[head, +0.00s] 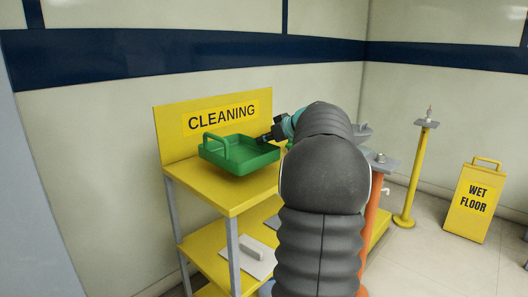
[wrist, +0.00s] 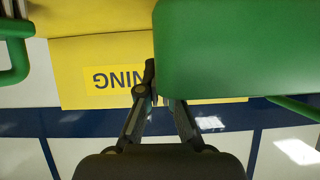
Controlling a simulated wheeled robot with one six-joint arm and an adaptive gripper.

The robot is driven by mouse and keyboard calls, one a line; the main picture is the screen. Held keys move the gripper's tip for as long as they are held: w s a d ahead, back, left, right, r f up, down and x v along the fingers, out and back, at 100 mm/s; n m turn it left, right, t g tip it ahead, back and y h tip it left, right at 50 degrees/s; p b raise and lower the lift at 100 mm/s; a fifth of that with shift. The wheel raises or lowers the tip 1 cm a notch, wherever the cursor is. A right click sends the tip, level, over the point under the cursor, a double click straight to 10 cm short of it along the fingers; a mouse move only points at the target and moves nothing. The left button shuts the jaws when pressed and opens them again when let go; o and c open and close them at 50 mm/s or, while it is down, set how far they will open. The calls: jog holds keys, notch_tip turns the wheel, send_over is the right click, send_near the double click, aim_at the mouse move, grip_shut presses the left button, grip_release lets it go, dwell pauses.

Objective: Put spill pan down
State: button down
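The spill pan (head: 240,157) is a shallow green tray with a raised loop handle at its left end in the head view. It is over the top shelf (head: 225,197) of the yellow cleaning stand, and I cannot tell whether its base touches the shelf. In the wrist view the pan (wrist: 235,50) fills the upper right. My gripper (head: 268,138) meets the pan's right rear edge. In the wrist view my gripper's fingers (wrist: 157,98) come together at the pan's edge, and the pan hides part of them.
The stand's back panel (head: 163,125) reads CLEANING. A lower shelf holds a grey flat item with a handle (head: 250,257). An orange post (head: 372,215), a yellow post (head: 414,180) and a wet floor sign (head: 472,205) stand right. Another green handle (wrist: 14,73) shows in the wrist view.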

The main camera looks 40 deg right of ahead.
aim_at(265, 150)
jog(key=shift+f+b, duration=0.45)
jog(key=shift+f, duration=1.5)
jog(key=c, duration=1.3)
grip_release()
jog(key=shift+f, duration=0.1)
jog(key=shift+s+r, duration=0.15)
jog(key=shift+r, duration=0.1)
jog(key=p+v, duration=0.1)
jog(key=v, duration=1)
jog(key=shift+s+d+r, duration=0.1)
jog(key=shift+s, duration=0.2)
